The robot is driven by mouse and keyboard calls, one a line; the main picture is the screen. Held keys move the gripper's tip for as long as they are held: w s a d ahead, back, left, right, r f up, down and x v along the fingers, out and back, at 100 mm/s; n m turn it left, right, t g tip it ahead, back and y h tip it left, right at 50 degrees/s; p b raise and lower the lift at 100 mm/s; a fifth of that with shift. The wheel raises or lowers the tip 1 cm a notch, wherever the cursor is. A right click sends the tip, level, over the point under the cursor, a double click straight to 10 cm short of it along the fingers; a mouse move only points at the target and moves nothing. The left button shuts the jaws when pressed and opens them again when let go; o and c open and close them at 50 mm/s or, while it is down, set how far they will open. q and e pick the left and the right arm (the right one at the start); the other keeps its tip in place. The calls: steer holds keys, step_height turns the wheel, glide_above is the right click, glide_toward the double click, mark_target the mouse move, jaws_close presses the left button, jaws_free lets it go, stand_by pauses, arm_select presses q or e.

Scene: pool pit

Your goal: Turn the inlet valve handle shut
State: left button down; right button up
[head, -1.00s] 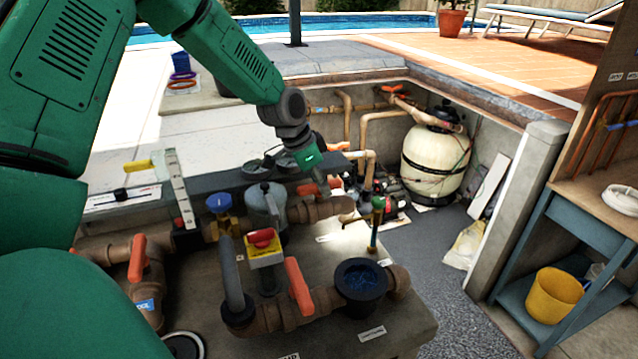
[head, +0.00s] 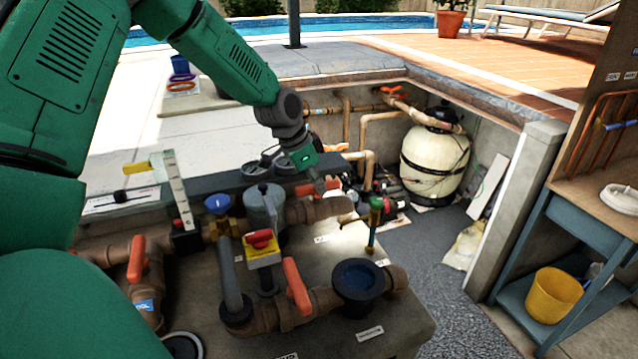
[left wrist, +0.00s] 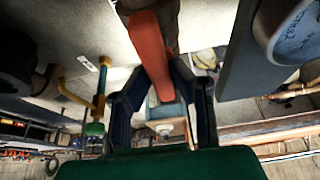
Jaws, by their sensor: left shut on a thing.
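An orange lever handle (head: 328,186) sits on a brown pipe valve (head: 322,210) behind the grey canister. My left gripper (head: 320,182) reaches down to this handle from above and is shut on it. In the left wrist view the orange handle (left wrist: 149,52) runs between the two dark fingers of my left gripper (left wrist: 157,80). The fingertips partly hide the handle in the head view. I cannot read a label that names this valve. Two more orange handles, one at front left (head: 137,258) and one at front centre (head: 297,287), stand on other brown pipes. My right gripper is not in view.
Close by are a grey canister (head: 264,210), a blue-knobbed valve (head: 218,204), a red-and-yellow switch (head: 262,248) and a green-topped tap (head: 375,204). A dark open cup (head: 360,279) stands in front. A cream tank (head: 435,165) is farther back; the grey pit floor is mostly clear.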

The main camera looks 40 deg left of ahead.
arm_select(q)
steer(key=m, duration=0.2)
steer(key=m+g+h+p, duration=0.1)
steer(key=m, duration=0.1)
steer(key=shift+s+a+f, duration=0.1)
steer(key=shift+s+f, duration=0.05)
steer(key=shift+f, duration=0.05)
steer(key=m, duration=0.2)
steer(key=m+g+h, duration=0.1)
steer(key=m, duration=0.1)
steer(key=shift+m+g, duration=0.3)
steer(key=m, duration=0.2)
steer(key=m+g, duration=0.1)
steer(key=m, duration=0.1)
steer(key=shift+m+g+b, duration=0.3)
steer(key=shift+b, duration=0.05)
steer(key=shift+w+r+m+g, duration=0.1)
steer(key=shift+m+g, duration=0.3)
steer(key=shift+m, duration=0.7)
steer(key=shift+w+r+m+g, duration=0.1)
steer(key=shift+m+g, duration=0.3)
steer(key=shift+m, duration=0.7)
steer(key=c, duration=1.6)
jaws_free()
steer(key=shift+c, duration=0.2)
steer(key=shift+o, duration=1)
steer(key=shift+w, duration=0.1)
steer(key=shift+a+f, duration=0.15)
steer(key=shift+a, duration=0.05)
